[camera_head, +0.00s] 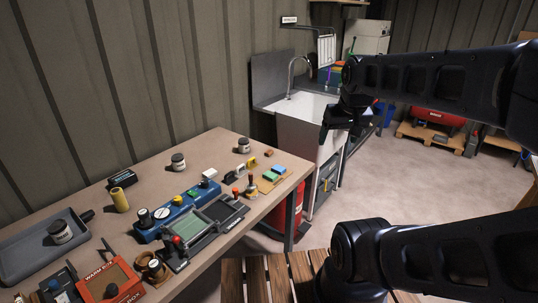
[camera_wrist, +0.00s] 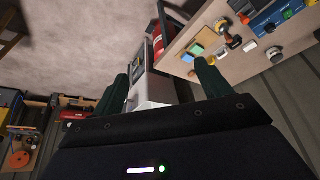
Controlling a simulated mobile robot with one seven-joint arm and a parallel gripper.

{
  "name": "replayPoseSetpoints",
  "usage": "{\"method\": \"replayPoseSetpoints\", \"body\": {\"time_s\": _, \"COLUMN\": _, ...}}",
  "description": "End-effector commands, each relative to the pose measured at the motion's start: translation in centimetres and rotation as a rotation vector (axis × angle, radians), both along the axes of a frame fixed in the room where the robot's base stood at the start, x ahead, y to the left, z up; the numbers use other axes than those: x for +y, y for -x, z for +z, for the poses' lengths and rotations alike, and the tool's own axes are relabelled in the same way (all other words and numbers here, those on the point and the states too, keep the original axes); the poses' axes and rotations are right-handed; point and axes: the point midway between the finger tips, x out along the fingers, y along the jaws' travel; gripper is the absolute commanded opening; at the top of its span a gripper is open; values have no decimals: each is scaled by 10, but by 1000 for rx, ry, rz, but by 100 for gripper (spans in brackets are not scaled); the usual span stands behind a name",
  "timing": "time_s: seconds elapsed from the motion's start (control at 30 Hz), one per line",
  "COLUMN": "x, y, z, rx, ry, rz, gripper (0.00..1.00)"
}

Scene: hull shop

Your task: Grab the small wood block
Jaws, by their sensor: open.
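A small brown block (camera_head: 268,153), which looks like the wood block, lies on the workbench (camera_head: 150,222) near its far right corner. A small brown spot in the wrist view (camera_wrist: 192,73) may be the same block. My gripper (camera_head: 338,128) is in the air right of the bench, in front of the sink, apart from the block. In the wrist view my gripper (camera_wrist: 162,72) has its two dark fingers spread with nothing between them.
Near the block are a green block (camera_head: 278,169), a blue block (camera_head: 270,176), a stamp (camera_head: 252,187) and a jar (camera_head: 243,145). A blue device (camera_head: 178,216) and a grey tray (camera_head: 40,250) are farther left. A sink (camera_head: 305,110) stands behind the bench.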

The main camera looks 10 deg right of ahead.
Motion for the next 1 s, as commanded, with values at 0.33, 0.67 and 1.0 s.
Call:
{"method": "replayPoseSetpoints", "body": {"time_s": 0.33, "x": 0, "y": 0, "z": 0, "rx": 0, "ry": 0, "rz": 0, "gripper": 53}}
{"method": "replayPoseSetpoints", "body": {"time_s": 0.67, "x": 1, "y": -17, "z": 5, "rx": 10, "ry": -11, "rz": -18, "gripper": 53}}
{"method": "replayPoseSetpoints", "body": {"time_s": 1.0, "x": 6, "y": -102, "z": 17, "rx": 49, "ry": -56, "rz": -130, "gripper": 53}}
